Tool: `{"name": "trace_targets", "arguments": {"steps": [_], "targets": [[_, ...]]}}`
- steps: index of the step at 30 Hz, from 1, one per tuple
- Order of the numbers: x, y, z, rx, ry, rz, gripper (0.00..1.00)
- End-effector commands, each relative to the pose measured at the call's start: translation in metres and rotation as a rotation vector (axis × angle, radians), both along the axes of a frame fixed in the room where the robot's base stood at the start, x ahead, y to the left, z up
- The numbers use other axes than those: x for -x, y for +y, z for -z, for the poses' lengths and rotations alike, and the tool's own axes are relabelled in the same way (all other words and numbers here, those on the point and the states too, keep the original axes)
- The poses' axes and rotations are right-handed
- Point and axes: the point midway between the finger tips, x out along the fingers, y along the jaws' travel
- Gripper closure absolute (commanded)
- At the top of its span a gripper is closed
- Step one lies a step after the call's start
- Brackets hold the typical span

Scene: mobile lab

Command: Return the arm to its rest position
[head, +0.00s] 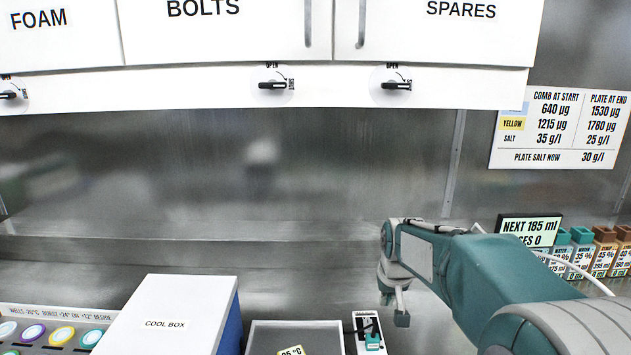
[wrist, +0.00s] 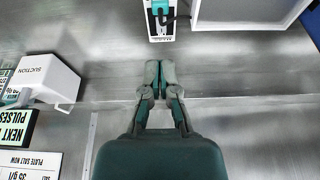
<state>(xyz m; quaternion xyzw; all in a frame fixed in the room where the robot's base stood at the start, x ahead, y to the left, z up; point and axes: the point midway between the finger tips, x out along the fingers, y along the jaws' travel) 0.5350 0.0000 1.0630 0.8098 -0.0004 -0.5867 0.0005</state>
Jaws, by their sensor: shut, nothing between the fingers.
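My arm reaches in from the lower right in the head view. My gripper (head: 396,312) hangs down over the steel counter, near the small white device with a teal part (head: 368,335). In the wrist view my gripper (wrist: 160,68) shows its two fingers together with nothing between them. The white device (wrist: 161,20) lies beyond the fingertips in that view, apart from them.
Teal and brown bottles (head: 585,250) stand behind my arm at right, near a display (head: 530,230). A white suction box (wrist: 45,78) shows in the wrist view. Cabinets (head: 205,35) hang above.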

Motion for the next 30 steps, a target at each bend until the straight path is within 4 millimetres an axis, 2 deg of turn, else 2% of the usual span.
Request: {"name": "trace_targets", "arguments": {"steps": [1,6,15,23,30], "targets": [[0.014,0.0,-0.011,0.0,-0.013,0.0,1.0],[0.058,0.0,-0.035,0.0,-0.039,0.0,1.0],[0.139,0.0,-0.06,0.0,-0.086,0.0,1.0],[0.207,0.0,-0.063,0.0,-0.127,0.0,1.0],[0.263,0.0,-0.051,-0.001,-0.162,-0.001,1.0]]}}
